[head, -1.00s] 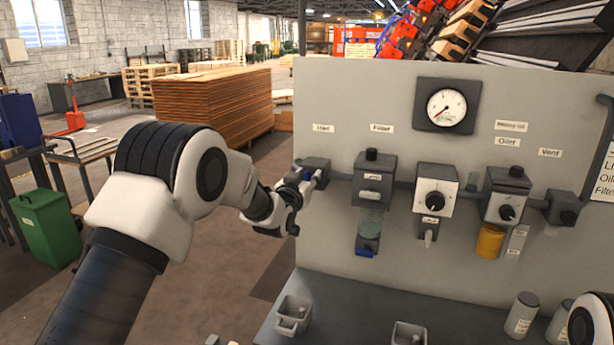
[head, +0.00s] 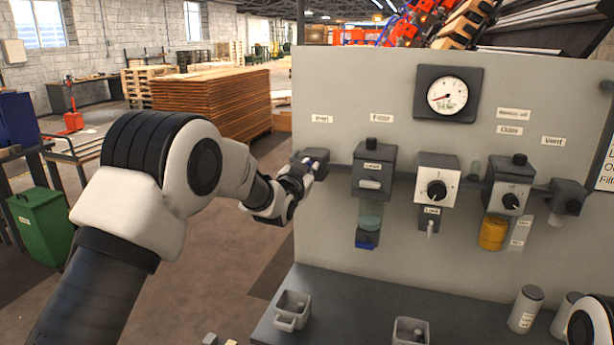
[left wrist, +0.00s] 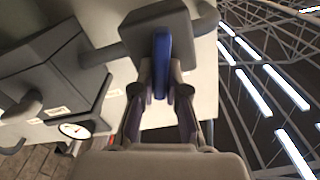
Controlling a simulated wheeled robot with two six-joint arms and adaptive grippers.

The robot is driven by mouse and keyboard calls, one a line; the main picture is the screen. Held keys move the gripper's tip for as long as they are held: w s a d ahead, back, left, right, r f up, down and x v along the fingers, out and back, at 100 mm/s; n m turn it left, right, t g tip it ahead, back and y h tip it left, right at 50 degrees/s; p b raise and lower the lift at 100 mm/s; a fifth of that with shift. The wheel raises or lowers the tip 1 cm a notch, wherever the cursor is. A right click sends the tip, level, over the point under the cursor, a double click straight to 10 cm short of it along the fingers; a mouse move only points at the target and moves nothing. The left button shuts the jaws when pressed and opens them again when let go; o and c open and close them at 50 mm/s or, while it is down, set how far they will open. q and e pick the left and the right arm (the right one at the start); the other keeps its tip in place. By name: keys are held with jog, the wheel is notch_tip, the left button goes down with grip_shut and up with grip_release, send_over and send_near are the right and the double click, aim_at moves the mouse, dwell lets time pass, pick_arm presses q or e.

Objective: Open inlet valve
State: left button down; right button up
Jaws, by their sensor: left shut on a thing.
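The inlet valve is a grey block (head: 318,160) at the left end of the panel's pipe row, under a small label (head: 322,119). Its blue lever (left wrist: 161,62) shows in the left wrist view, standing out from the grey valve body (left wrist: 140,28). My left gripper (left wrist: 160,92) is shut on the blue lever, one finger on each side of it. In the head view the left gripper (head: 303,172) is at the valve and mostly covers the lever. My right gripper is out of view.
Right of the valve are a filter unit (head: 373,170), a regulator (head: 437,182), an oiler (head: 503,188) and a vent valve (head: 567,196). A gauge (head: 447,95) is above. A grey bin (head: 292,310) and canisters (head: 525,308) stand on the ledge below.

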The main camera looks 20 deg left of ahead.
pick_arm(q)
jog(key=m+b, duration=0.3)
jog(key=shift+d+f+m, duration=0.25)
jog(key=shift+f+m, duration=0.05)
jog(key=shift+d+f+m+b, duration=0.1)
jog(key=shift+f+m+b, duration=0.1)
jog(key=shift+m+b, duration=1.2)
jog(key=shift+d+f+m+b, duration=0.15)
jog(key=shift+m+b, duration=0.5)
jog(key=shift+m, duration=1.4)
jog(key=shift+d+f+m+b, duration=0.1)
jog(key=shift+f+m+b, duration=0.1)
jog(key=shift+m+b, duration=1.2)
jog(key=shift+m+p, duration=0.35)
jog(key=shift+m, duration=0.2)
jog(key=c, duration=1.2)
grip_release()
